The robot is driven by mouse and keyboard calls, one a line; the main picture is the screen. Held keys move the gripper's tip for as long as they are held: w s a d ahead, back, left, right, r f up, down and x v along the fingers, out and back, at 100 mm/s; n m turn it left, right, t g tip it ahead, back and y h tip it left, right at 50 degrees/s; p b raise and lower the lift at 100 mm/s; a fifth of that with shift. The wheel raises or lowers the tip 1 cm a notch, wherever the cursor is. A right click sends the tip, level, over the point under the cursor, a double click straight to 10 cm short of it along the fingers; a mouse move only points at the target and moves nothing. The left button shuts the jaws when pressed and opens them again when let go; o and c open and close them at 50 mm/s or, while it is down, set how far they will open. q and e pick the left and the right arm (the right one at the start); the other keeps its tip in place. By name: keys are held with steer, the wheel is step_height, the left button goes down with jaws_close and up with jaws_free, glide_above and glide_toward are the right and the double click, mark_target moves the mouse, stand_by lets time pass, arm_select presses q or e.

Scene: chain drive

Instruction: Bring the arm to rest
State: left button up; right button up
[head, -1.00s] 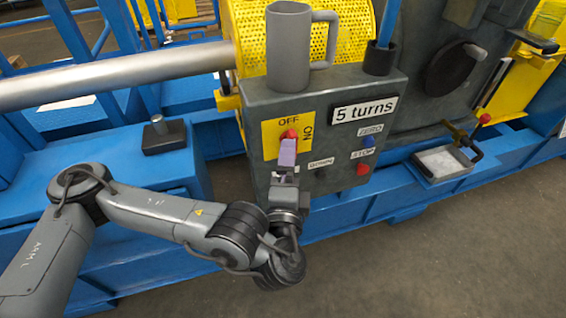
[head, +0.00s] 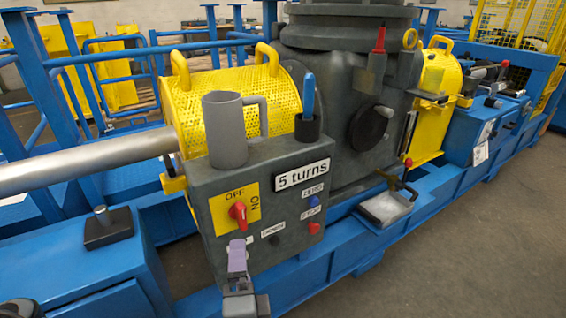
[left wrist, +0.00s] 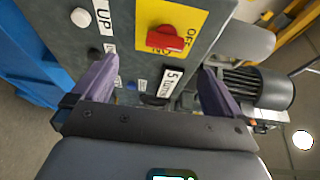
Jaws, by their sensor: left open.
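My left gripper (head: 238,258) is in front of the lower face of the grey control box (head: 290,158), below the red rotary switch (head: 238,213). In the left wrist view its two purple fingers (left wrist: 158,88) stand wide apart with nothing between them. The red switch also shows in that view (left wrist: 165,40), beyond the fingers and apart from them, on its yellow OFF/ON plate (left wrist: 185,18). My right gripper is in neither view.
A grey mug (head: 226,135) and a black holder with a blue-handled tool (head: 308,115) stand on the box. Push buttons and a "5 turns" label (head: 301,174) are on its front. Grey floor (head: 470,240) is clear.

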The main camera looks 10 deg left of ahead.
arm_select(q)
steer(key=s+d+f+n+g+h+p, duration=0.15)
steer(key=s+d+g+p, duration=0.3)
steer(key=s+p, duration=0.45)
steer(key=s+d+f+n+g+h+p, duration=0.1)
steer(key=s+d+n+g+h+p, duration=0.15)
steer(key=s+g+p, duration=0.5)
steer(key=s+a+r+n+g+h+p, duration=0.25)
steer(key=s+a+r+n+p, duration=0.6)
steer(key=p, duration=1.05)
steer(key=w+a+r+y, duration=0.1)
steer(key=w+a, duration=0.1)
steer(key=a, duration=0.6)
steer(key=w+p+v, duration=0.3)
steer(key=p+v, duration=0.9)
steer(key=w+d+r+p+v, duration=0.1)
steer(key=w+p+v, duration=0.1)
steer(key=p+v, duration=1)
steer(key=w+r+p+v, duration=0.1)
steer(key=w+p+v, duration=0.2)
steer(key=p+v, duration=1)
steer(key=shift+w+d+t+p, duration=0.25)
steer(key=shift+w+t+p, duration=0.15)
steer(key=shift+p, duration=0.2)
steer(key=shift+c, duration=0.2)
